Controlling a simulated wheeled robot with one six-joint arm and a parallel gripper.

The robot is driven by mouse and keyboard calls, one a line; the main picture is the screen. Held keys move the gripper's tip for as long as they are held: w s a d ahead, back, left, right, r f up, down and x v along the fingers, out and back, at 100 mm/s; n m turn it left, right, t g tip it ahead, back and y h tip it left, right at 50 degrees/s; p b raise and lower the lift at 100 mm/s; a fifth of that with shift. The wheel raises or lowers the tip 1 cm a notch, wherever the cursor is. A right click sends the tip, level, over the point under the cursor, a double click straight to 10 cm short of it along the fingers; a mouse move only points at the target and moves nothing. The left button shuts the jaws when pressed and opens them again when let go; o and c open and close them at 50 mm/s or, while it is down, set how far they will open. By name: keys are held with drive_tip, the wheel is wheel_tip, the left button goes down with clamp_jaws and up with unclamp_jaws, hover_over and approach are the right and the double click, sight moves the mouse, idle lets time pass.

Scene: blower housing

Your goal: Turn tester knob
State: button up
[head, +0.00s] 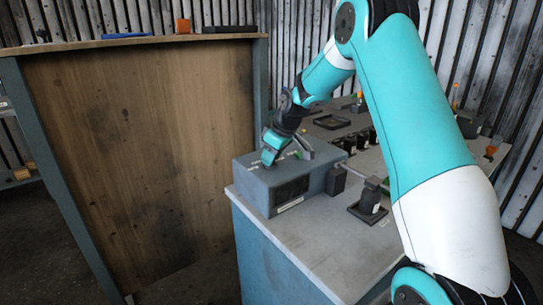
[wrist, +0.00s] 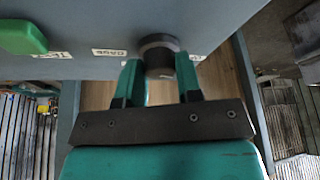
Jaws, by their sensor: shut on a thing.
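The grey tester box (head: 262,188) stands on the near left corner of the workbench in the head view. In the wrist view its grey panel (wrist: 200,20) fills the top, with a round dark knob (wrist: 158,44) near its edge. My gripper (wrist: 158,78) has one finger on each side of the knob and is shut on it. In the head view my gripper (head: 268,158) reaches down to the top of the box and hides the knob.
On the workbench (head: 300,235), a dark part on a black base (head: 369,200) stands right of the box. A tall wooden-backed shelf (head: 140,150) stands to the left.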

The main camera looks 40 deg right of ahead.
drive_tip(key=o, duration=0.9)
drive_tip(key=shift+r, duration=0.1)
drive_tip(key=b+v, duration=0.1)
drive_tip(key=v, duration=1.6)
drive_tip(key=shift+s+d, duration=0.1)
drive_tip(key=shift+s, duration=0.05)
drive_tip(key=s+a+f+n+g+y, duration=0.1)
drive_tip(key=s+a, duration=0.3)
drive_tip(key=a, duration=0.5)
drive_tip(key=s+a+y, duration=0.1)
drive_tip(key=s+a, duration=0.4)
drive_tip(key=a, duration=0.4)
drive_tip(key=s+a+f+g, duration=0.1)
drive_tip(key=s+a+f, duration=0.1)
drive_tip(key=s+a, duration=0.2)
drive_tip(key=s+a+f+g, duration=0.1)
drive_tip(key=s+a+f, duration=0.1)
drive_tip(key=s, duration=0.7)
drive_tip(key=s+a+f+n+g, duration=0.1)
drive_tip(key=s+a+f, duration=0.1)
drive_tip(key=s+a, duration=0.3)
drive_tip(key=shift+s+a, duration=0.2)
drive_tip(key=shift+s, duration=0.4)
drive_tip(key=shift+s+a, duration=0.15)
drive_tip(key=shift+s, duration=0.45)
